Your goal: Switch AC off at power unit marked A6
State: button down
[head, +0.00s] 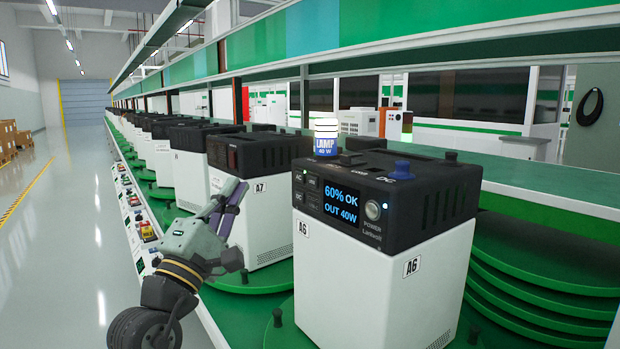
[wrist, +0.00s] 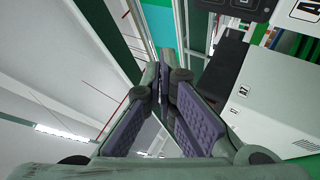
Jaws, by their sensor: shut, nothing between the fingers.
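The power unit marked A6 (head: 375,285) stands upright at the front right, with a white body and black top. Its blue screen (head: 341,205) is lit and reads "60% OK OUT 40W". Small dark buttons, one lettered AC (head: 311,183), sit left of the screen, and a round POWER button (head: 373,210) sits right. A white and blue lamp (head: 326,138) marked 40 W and a blue plug (head: 402,169) are on top. My gripper (head: 238,190) is shut and empty, left of A6 and apart from it; its purple-padded fingers also show in the wrist view (wrist: 166,72).
Unit A7 (head: 262,210) stands behind my gripper, with more units in a row beyond. Green turntables (head: 280,322) carry the units. A green shelf (head: 480,45) runs above. The aisle floor (head: 60,270) at left is clear.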

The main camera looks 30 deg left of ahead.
jog(key=shift+a, duration=0.1)
jog(key=w+d+p, duration=0.1)
jog(key=w+d, duration=0.2)
jog(key=w, duration=0.5)
jog(key=shift+d, duration=0.2)
jog(key=shift+w, duration=0.15)
dwell(1.4)
jog(key=shift+w+d, duration=0.15)
jog(key=shift+w, duration=0.15)
jog(key=shift+w+d+p, duration=0.15)
jog(key=shift+w+p, duration=0.15)
jog(key=shift+w, duration=0.05)
dwell(0.8)
jog(key=shift+s, duration=0.15)
jog(key=shift+s+a, duration=0.25)
jog(key=shift+s, duration=0.35)
jog(key=shift+s+a, duration=0.3)
jog(key=shift+s, duration=0.45)
jog(key=shift+s+a, duration=0.35)
jog(key=shift+s, duration=0.45)
jog(key=shift+s+a, duration=0.3)
jog(key=shift+s, duration=0.45)
